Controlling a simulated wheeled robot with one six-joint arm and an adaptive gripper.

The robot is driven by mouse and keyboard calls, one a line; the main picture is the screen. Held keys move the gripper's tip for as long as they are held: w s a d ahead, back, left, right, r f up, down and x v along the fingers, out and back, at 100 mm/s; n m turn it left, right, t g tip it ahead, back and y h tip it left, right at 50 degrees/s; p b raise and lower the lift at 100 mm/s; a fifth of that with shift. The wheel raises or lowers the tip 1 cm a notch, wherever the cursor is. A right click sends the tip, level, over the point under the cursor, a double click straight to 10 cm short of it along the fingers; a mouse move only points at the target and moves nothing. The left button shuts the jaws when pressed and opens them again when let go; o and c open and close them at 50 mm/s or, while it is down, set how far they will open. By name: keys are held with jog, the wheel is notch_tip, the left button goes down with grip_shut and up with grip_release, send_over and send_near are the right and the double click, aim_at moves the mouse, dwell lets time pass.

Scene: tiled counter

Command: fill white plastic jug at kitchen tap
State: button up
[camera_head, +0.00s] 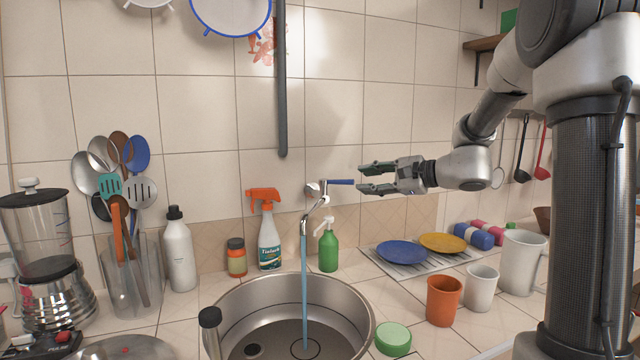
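The wall tap (318,203) has a blue lever (341,182) pointing right. A blue stream of water (304,275) falls from its spout into the round metal sink (362,312). My gripper (364,179) is open and empty, its two fingers pointing left just right of the lever's end. I cannot tell whether they touch the lever. The white plastic jug (520,264) stands upright on the counter at the right, partly beside my column, away from the sink. Its inside is not visible.
An orange cup (443,300) and a white cup (481,288) stand left of the jug. A green round tub (393,339) sits by the sink's right rim. A green pump bottle (328,250) and a spray bottle (269,240) stand behind the sink. Plates (402,252) lie on a rack.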

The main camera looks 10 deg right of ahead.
aim_at(354, 182)
jog(key=x, duration=0.7)
jog(key=shift+w+a+f, duration=0.1)
jog(key=shift+w+a, duration=0.05)
jog(key=shift+a, duration=0.05)
jog(key=shift+c, duration=0.2)
grip_shut()
